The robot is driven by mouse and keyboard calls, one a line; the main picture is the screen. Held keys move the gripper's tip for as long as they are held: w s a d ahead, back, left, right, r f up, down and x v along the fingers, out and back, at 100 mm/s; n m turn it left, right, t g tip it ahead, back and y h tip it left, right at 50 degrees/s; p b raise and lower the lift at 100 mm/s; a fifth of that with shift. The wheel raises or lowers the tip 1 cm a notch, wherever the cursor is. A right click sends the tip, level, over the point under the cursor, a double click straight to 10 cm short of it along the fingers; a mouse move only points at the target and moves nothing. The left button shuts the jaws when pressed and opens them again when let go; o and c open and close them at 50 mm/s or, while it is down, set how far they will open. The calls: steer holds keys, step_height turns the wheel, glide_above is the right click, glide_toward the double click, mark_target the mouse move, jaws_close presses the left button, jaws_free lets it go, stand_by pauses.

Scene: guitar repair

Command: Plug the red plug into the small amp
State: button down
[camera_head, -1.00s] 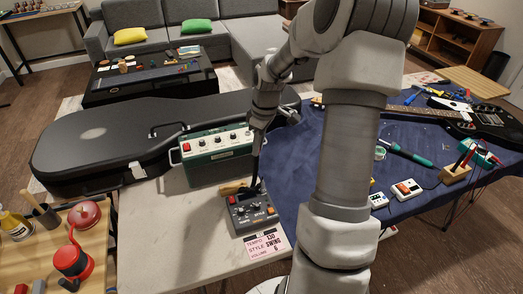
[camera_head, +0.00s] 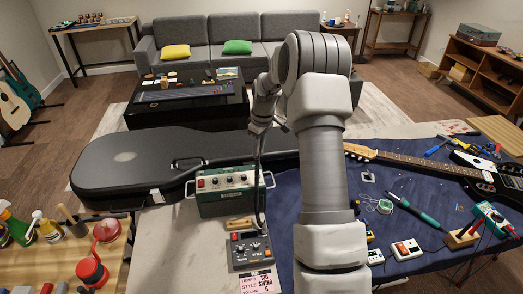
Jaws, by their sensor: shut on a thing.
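The small amp (camera_head: 228,197) is a green box with a pale top panel, several knobs and a red switch. It stands on the pale worktop in front of the black guitar case. My gripper (camera_head: 259,150) is above and behind the amp's right end, pointing down, with the case behind it in the picture. A dark cable (camera_head: 258,190) hangs from it past the amp's right end to the grey drum machine (camera_head: 249,250). The gripper is shut on the cable's upper end. The plug is too small to make out, and no red shows there.
The black guitar case (camera_head: 150,165) lies behind the amp. A wooden-handled tool (camera_head: 239,223) lies between the amp and the drum machine. A blue cloth (camera_head: 300,215) to the right carries pedals, tools and a guitar (camera_head: 470,172). My arm hides part of the cloth.

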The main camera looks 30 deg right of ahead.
steer(key=b, duration=0.4)
glide_above(258, 178)
steer(key=shift+w+d+f, duration=0.1)
steer(key=shift+w+f, duration=0.1)
steer(key=shift+f, duration=1.4)
steer(key=shift+w+d+f, duration=0.1)
steer(key=shift+w+f, duration=0.1)
steer(key=shift+f, duration=1.4)
steer(key=shift+f+b, duration=0.9)
steer(key=shift+f, duration=0.3)
steer(key=shift+c, duration=1.8)
jaws_free()
steer(key=shift+r, duration=0.15)
steer(key=shift+r+p, duration=2.3)
steer(key=shift+r, duration=1.6)
